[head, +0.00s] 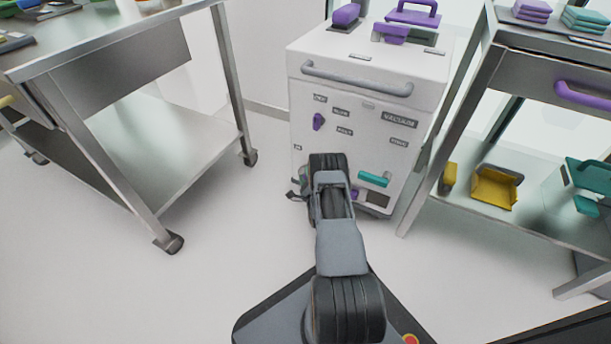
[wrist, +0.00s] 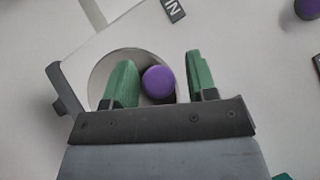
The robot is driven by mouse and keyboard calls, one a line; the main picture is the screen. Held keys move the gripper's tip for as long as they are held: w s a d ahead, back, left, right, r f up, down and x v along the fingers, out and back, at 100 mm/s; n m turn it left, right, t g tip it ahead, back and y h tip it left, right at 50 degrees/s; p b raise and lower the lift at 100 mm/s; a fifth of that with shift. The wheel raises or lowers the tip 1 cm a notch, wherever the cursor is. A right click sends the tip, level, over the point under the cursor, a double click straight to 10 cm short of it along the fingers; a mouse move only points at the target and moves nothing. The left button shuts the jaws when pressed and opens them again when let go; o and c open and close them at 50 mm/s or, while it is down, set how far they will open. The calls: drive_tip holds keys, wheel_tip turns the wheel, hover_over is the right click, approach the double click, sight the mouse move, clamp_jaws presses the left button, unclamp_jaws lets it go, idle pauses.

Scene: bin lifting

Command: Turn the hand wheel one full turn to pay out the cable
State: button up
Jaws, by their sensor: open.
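In the wrist view my gripper (wrist: 160,60) is open, with a green finger on each side of a round purple knob (wrist: 158,83). The knob is nearer the left finger; I cannot tell whether they touch. Behind it is a round grey shape (wrist: 104,67), probably the hand wheel, on a pale square plate, partly hidden by the left finger and gripper body. In the head view my arm reaches the lower front of a white cabinet (head: 345,95) and hides the wheel. No cable can be made out.
The cabinet front has a purple knob (head: 318,121), a teal handle (head: 374,179) and a grey bar handle (head: 357,80). A steel cart (head: 150,160) stands left. A steel table (head: 520,215) with yellow and teal objects stands right.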

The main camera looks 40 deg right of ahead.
drive_tip(key=shift+c, duration=0.4)
drive_tip(key=c, duration=0.8)
drive_tip(key=shift+c, duration=0.2)
drive_tip(key=shift+a+n, duration=0.1)
drive_tip(key=shift+n, duration=0.2)
drive_tip(key=shift+w+a+r+n+g+y+p, duration=0.15)
drive_tip(key=shift+w+n+g+y+p, duration=0.2)
drive_tip(key=shift+n+g+p, duration=0.2)
drive_tip(key=shift+w+a+f+n+g+y+p, duration=0.15)
drive_tip(key=shift+w+n+g+y+p, duration=0.2)
drive_tip(key=shift+n, duration=0.3)
wheel_tip(320, 180, down, 7)
drive_tip(key=w+a+n+g+h+p, duration=0.1)
drive_tip(key=w+n+g+h+p, duration=0.1)
drive_tip(key=n+g, duration=0.7)
drive_tip(key=shift+w+a+r+g, duration=0.25)
drive_tip(key=shift+w+g, duration=0.15)
drive_tip(key=shift+g, duration=1.8)
drive_tip(key=shift+f+n, duration=0.1)
drive_tip(key=shift+n, duration=0.2)
